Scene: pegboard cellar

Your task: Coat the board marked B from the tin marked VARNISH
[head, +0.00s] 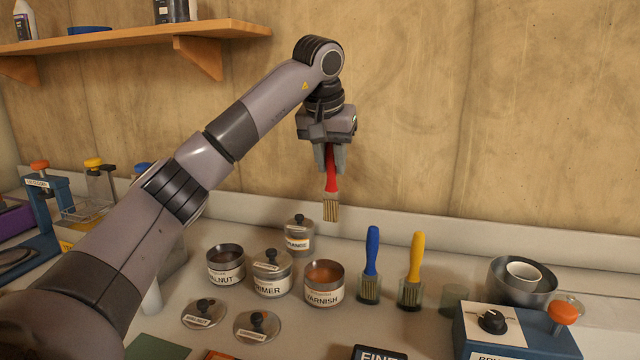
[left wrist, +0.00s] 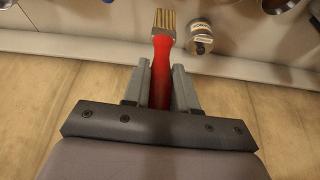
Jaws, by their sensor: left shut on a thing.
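My left gripper (head: 330,165) is shut on the handle of a red brush (head: 331,183), which hangs bristles down in the air above and behind the tins. The brush (left wrist: 162,70) also shows between the fingers in the left wrist view; its bristles look pale. The tin marked VARNISH (head: 323,292) stands open on the bench with orange-brown liquid inside, below the brush and apart from it. No board with a readable B is in view. My right gripper is not in view.
An open WALNUT tin (head: 226,274), a lidded PRIMER tin (head: 271,282) and another lidded tin (head: 299,243) stand beside it. Two loose lids (head: 257,325) lie in front.

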